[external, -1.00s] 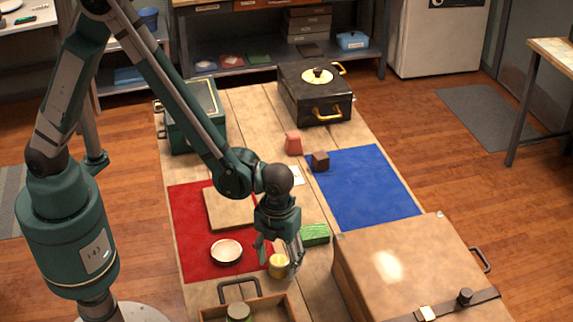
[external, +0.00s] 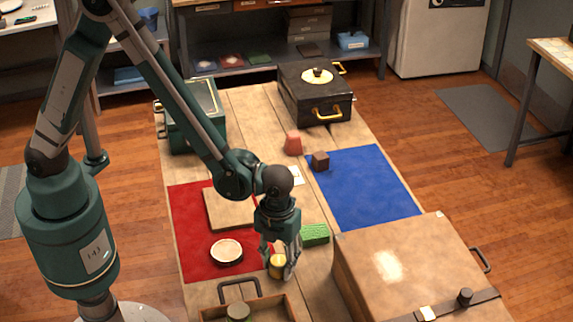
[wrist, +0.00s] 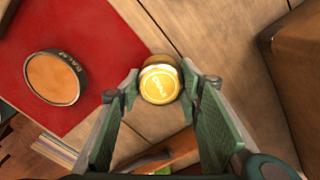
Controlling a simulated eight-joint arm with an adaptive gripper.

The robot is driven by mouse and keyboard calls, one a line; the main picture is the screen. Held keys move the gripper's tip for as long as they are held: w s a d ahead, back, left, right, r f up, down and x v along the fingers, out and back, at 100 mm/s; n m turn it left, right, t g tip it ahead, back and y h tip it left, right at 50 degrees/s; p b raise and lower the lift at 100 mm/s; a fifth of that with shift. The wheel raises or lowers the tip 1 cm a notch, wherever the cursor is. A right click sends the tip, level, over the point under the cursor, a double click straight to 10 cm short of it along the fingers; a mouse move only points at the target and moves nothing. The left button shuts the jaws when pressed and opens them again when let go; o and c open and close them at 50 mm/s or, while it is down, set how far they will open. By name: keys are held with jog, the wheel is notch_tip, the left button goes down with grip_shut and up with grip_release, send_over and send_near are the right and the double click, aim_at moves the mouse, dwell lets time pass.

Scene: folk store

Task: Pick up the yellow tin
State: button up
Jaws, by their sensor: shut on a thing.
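The yellow tin (external: 277,267) stands upright on the wooden table near the front right corner of the red mat (external: 190,215). In the wrist view its round gold lid (wrist: 160,84) lies between the tips of my two fingers. My gripper (external: 279,262) points down over the tin and is shut on it, one finger on each side (wrist: 158,90). The fingers partly hide the tin in the external view.
A shallow round tin (external: 227,251) sits left on the red mat, beside a wooden board (external: 222,208). A green block (external: 315,235) is close right of my gripper. A large brown case (external: 400,262) stands further right. An open wooden tray (external: 216,312) is in front.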

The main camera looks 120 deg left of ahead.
aim_at(278, 261)
jog(key=shift+r, duration=0.15)
jog(key=shift+r+p, duration=0.5)
jog(key=shift+r, duration=4.35)
